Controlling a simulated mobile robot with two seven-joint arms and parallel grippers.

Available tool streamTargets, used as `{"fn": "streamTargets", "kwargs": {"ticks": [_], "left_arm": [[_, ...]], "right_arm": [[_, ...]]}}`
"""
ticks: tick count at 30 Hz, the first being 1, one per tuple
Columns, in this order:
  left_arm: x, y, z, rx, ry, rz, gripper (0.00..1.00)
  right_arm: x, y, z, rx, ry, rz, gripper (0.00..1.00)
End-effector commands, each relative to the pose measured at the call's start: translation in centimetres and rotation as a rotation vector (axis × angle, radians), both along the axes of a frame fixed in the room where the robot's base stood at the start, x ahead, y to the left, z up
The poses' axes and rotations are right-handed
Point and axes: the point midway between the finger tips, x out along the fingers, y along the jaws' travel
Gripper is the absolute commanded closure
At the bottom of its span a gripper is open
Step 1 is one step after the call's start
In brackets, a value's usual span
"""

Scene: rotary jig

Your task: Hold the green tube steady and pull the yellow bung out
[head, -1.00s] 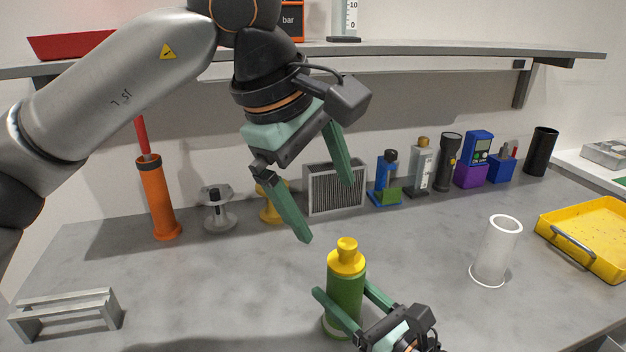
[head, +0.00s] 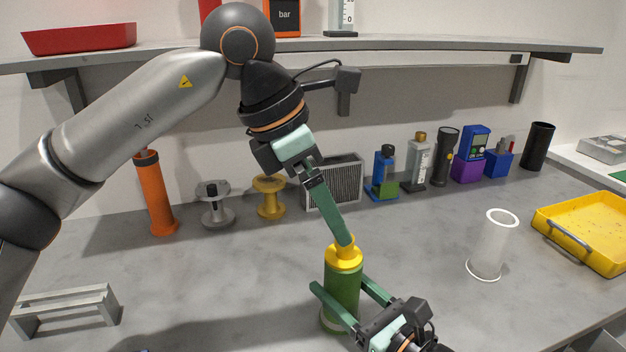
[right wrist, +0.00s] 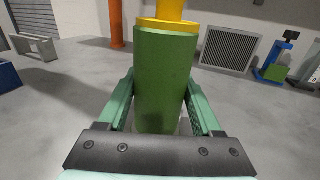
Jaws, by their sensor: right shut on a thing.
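The green tube (head: 343,287) stands upright on the grey bench, and its body also fills the middle of the right wrist view (right wrist: 161,75). The yellow bung (head: 343,257) sits in its top, with a wide collar and a narrower knob. My right gripper (head: 341,284) is shut on the green tube, one finger on each side. My left gripper (head: 345,241) reaches down from above with its fingertips at the bung's knob. Its fingers overlap in the head view, so I cannot tell whether they grip the knob.
A clear white-rimmed cylinder (head: 488,246) stands to the right, before a yellow tray (head: 566,243). A grey bracket (head: 64,308) is at the left. An orange tube (head: 156,195), spools, a grille (head: 332,186) and several tools line the back under a shelf (head: 420,46).

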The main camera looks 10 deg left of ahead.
Motion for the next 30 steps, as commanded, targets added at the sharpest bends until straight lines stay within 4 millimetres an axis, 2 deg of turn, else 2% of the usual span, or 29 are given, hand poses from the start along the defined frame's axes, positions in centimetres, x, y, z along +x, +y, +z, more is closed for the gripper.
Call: {"fn": "streamTargets", "kwargs": {"ticks": [3, 10, 15, 24, 30], "left_arm": [[0.3, -1.0, -2.3, 0.0, 0.003, -0.002, 0.0], [0.9, -2.3, -5.4, 0.0, 0.002, -0.002, 0.0], [1.1, -2.7, -6.4, -0.001, 0.0, -0.002, 0.0], [1.1, -2.8, -6.6, -0.001, -0.001, -0.002, 0.0], [1.1, -2.8, -6.6, 0.0, -0.002, -0.003, 0.22]], "right_arm": [[0.0, 0.0, 0.0, 0.0, 0.0, 0.0, 1.0], [0.0, 0.0, 0.0, 0.0, 0.0, 0.0, 1.0], [0.0, 0.0, 0.0, 0.0, 0.0, 0.0, 1.0], [0.0, 0.0, 0.0, 0.0, 0.0, 0.0, 1.0], [0.0, 0.0, 0.0, 0.0, 0.0, 0.0, 1.0]]}}
